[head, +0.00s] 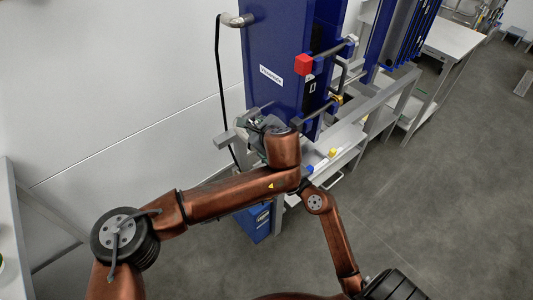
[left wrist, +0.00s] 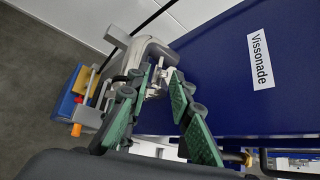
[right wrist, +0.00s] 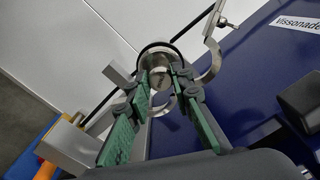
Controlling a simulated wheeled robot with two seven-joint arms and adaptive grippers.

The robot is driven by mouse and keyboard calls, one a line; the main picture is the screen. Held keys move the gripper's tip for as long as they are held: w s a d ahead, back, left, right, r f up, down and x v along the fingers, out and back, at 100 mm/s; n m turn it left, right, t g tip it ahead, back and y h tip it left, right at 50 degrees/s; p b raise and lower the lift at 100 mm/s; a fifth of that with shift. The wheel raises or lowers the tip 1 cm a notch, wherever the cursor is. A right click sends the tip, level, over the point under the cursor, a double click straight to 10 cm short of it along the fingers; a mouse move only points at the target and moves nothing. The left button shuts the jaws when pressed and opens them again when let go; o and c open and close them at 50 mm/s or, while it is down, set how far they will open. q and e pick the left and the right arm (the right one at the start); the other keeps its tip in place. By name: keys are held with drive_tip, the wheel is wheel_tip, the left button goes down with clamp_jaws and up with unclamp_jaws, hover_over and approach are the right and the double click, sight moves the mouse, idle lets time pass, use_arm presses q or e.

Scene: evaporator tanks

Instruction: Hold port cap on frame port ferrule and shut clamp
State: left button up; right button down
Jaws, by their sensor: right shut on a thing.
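The round silver port cap (right wrist: 160,76) shows between the fingertips of my right gripper (right wrist: 158,84), which is shut on it. The cap is at the end of the metal frame port (right wrist: 155,58); whether it sits flush on the ferrule cannot be told. The clamp (right wrist: 213,64) stands open around the port, its curved halves apart and a bolt end at the upper right. My left gripper (left wrist: 160,82) is open, its green-padded fingers on either side of metal parts at the port. In the head view my left gripper (head: 262,124) is at the port; my right gripper is hidden.
A tall blue evaporator panel (head: 280,60) with a white label stands beside the port. A black hose (head: 219,80) runs along the white wall. A grey frame rail (head: 375,100) and a shelf lie to the right.

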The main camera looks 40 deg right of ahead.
sight(252, 122)
use_arm(q)
drive_tip(key=shift+x, duration=3.45)
drive_tip(key=shift+c, duration=0.6)
clamp_jaws()
drive_tip(key=shift+r, duration=0.1)
